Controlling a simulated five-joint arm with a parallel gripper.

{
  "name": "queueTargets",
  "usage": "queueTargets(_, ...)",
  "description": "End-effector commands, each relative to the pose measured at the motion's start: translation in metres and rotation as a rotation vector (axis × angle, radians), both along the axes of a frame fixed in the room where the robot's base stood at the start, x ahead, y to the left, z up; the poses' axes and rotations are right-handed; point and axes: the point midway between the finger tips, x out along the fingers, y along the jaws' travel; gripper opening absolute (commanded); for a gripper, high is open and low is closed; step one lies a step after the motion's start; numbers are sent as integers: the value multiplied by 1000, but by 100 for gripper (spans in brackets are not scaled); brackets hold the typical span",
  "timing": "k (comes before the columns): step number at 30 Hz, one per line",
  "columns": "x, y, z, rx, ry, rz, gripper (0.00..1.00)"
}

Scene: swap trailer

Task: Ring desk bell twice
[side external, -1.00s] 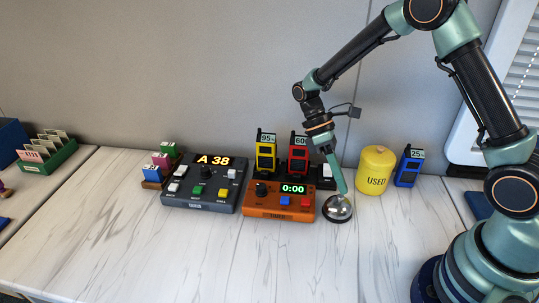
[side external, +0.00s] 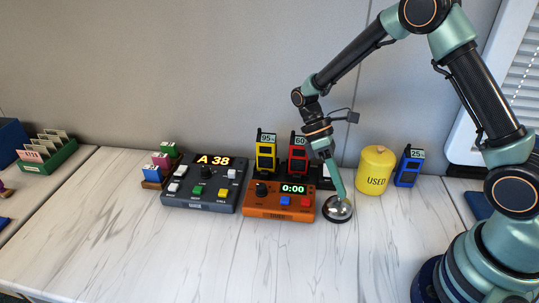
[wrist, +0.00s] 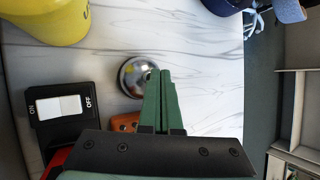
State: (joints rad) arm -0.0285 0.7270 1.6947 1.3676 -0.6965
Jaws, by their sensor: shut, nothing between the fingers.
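The desk bell (side external: 335,212) is a small silver dome on a dark base, standing on the white table right of the orange timer. My gripper (side external: 343,196) is shut and empty, pointing down with its tips at the top of the bell. In the wrist view the bell (wrist: 132,78) shows just left of the closed green fingertips (wrist: 161,73). I cannot tell whether the tips touch the dome or hover just over it.
The orange timer (side external: 270,208) reads 0:00, close left of the bell. A yellow "USED" canister (side external: 374,172) stands to the right. Radios stand behind, yellow (side external: 265,155) and red (side external: 298,155), with a blue one (side external: 407,168) at right. The table front is clear.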

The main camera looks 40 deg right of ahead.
Motion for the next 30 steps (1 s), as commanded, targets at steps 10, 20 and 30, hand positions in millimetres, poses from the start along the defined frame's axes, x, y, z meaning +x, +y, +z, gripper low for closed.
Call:
queueTargets(10,0,0,-4,0,0,0,0)
queueTargets(20,0,0,-7,0,-1,0,0)
queueTargets(30,0,0,-5,0,-1,0,0)
